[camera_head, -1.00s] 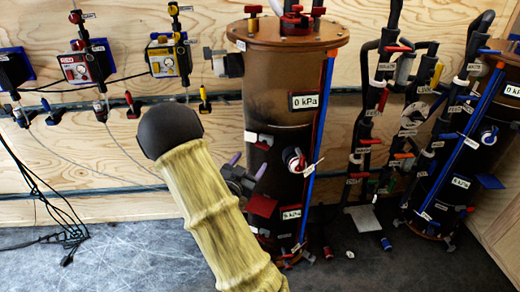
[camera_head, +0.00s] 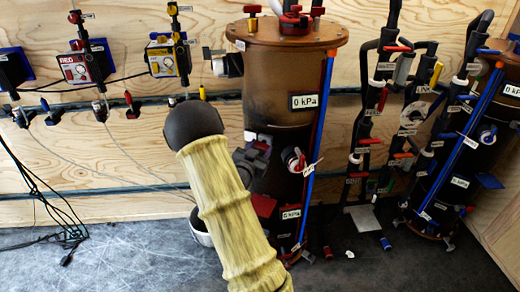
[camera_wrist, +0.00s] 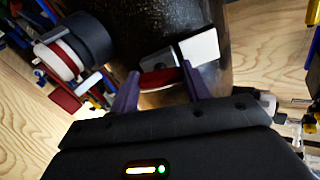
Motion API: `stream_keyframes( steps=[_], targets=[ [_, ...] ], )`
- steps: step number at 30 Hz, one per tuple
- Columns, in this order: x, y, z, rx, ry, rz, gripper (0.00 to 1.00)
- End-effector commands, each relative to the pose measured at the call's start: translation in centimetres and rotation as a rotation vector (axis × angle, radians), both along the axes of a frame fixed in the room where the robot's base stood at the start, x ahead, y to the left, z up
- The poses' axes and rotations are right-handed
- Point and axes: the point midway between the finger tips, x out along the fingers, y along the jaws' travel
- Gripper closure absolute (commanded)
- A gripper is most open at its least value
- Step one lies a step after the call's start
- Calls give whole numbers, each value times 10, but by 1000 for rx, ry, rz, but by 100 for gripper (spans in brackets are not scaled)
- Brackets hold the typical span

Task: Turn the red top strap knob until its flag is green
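In the wrist view a red knob (camera_wrist: 162,78) lies between the two purple fingertips of my gripper (camera_wrist: 158,88). A finger stands close on each side; I cannot tell whether they press on it. Behind the knob are a dark block and a pale white-grey plate (camera_wrist: 200,45), which may be its flag; no green shows on it. In the head view my gripper (camera_head: 258,146) is at the front left of the brown tank (camera_head: 282,85), at mid height. It hides the knob there.
A round red-and-white valve (camera_head: 294,158) sits just right of my gripper; it shows large in the wrist view (camera_wrist: 60,60). A red block (camera_head: 263,205) is below my gripper. A blue upright strip (camera_head: 320,120) runs down the tank. Pipes stand to the right.

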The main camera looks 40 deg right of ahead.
Motion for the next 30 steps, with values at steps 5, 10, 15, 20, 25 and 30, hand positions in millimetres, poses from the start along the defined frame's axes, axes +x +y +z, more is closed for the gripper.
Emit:
stream_keyframes(
  steps=[5,10,15,20,25,30],
  targets=[
    [0,0,0,0,0,-1,76],
    [0,0,0,-6,11,-1,76],
    [0,-1,1,-30,55,-2,76],
    [0,-1,1,-71,130,-1,76],
    [-1,-1,1,-126,233,-2,76],
    [-1,-2,2,-182,334,-2,76]
  ],
)
